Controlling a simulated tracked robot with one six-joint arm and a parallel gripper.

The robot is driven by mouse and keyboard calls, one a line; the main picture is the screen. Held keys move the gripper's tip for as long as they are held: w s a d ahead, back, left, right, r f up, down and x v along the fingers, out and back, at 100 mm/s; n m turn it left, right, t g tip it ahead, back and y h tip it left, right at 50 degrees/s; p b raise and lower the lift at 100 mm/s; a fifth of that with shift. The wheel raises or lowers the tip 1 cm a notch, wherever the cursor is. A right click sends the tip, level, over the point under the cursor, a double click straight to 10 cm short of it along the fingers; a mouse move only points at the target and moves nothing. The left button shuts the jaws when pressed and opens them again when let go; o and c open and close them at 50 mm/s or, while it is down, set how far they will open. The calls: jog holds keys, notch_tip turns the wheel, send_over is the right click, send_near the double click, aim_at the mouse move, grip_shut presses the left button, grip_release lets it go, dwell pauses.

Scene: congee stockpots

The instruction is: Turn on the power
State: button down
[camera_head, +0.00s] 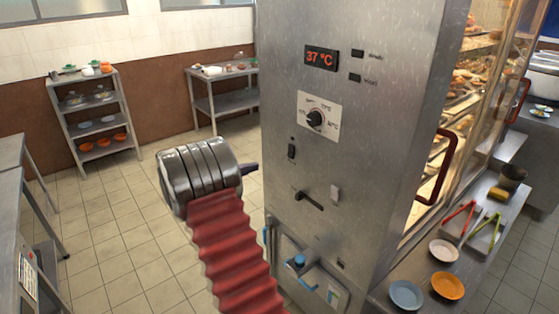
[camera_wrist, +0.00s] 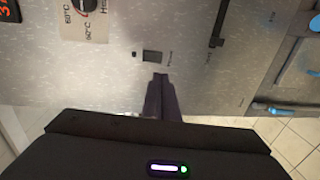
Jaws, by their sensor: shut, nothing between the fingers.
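The steel cabinet (camera_head: 350,120) shows a red 37 °C display (camera_head: 321,57) and a dial (camera_head: 315,118). Below the dial is a small dark switch (camera_head: 291,151) with a black dot above it. It also shows in the wrist view as a dark switch (camera_wrist: 152,57) just beyond my fingertips. My gripper (camera_head: 252,168) is shut and empty, left of the cabinet face in the head view. In the wrist view my gripper (camera_wrist: 160,80) points at the switch; whether it touches is unclear. The switch labels are too small to read.
A box with a blue knob (camera_head: 300,260) sits below. A red door handle (camera_head: 437,165) is on the right. The tiled floor (camera_head: 125,215) at left is clear.

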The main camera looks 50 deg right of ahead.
aim_at(289, 157)
jog(key=shift+d, duration=0.1)
jog(key=x, duration=1.3)
jog(key=shift+s+d+f, duration=0.1)
jog(key=shift+d, duration=0.25)
jog(key=shift+a, duration=0.1)
